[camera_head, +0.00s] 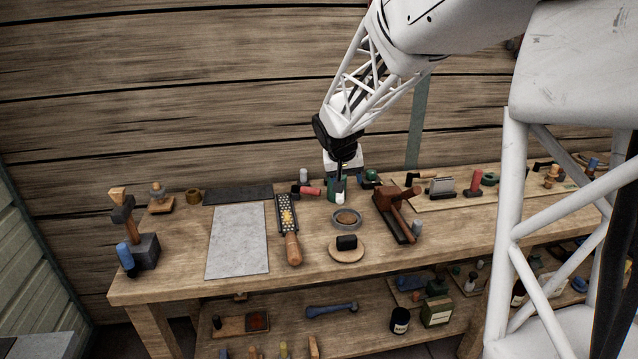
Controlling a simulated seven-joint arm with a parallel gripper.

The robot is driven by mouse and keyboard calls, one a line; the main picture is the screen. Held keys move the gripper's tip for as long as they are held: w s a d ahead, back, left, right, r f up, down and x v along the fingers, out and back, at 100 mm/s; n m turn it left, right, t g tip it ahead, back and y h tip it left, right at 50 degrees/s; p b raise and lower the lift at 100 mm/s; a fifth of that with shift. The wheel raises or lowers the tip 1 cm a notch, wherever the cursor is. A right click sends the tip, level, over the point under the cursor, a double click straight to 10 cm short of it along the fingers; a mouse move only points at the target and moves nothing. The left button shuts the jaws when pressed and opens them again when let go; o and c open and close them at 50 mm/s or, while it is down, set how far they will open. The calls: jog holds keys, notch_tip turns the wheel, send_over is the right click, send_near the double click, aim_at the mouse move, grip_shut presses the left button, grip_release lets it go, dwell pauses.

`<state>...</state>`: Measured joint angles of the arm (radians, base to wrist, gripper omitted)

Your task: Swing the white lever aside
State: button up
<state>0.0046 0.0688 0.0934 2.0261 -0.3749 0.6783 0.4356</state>
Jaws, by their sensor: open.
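A small white upright piece (340,198), which looks like the white lever, shows at the front of a dark green object (331,190) near the back middle of the bench. My gripper (340,176) points down from above, right at the green object. It is open, and its dark fingers cover part of the green object. I cannot tell whether a finger touches the white piece. How the white piece is joined on is too small to see.
Small red and black items (307,190) lie close by on the left. A grey sheet (238,242) lies flat farther left.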

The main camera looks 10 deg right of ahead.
jog(key=w+f, duration=0.8)
jog(key=w, duration=0.5)
jog(key=shift+w+d+f, duration=0.3)
jog(key=shift+w+f, duration=0.05)
jog(key=shift+f, duration=0.15)
jog(key=shift+x, duration=3.7)
jog(key=shift+w+d, duration=0.15)
jog(key=shift+w, duration=0.05)
grip_shut()
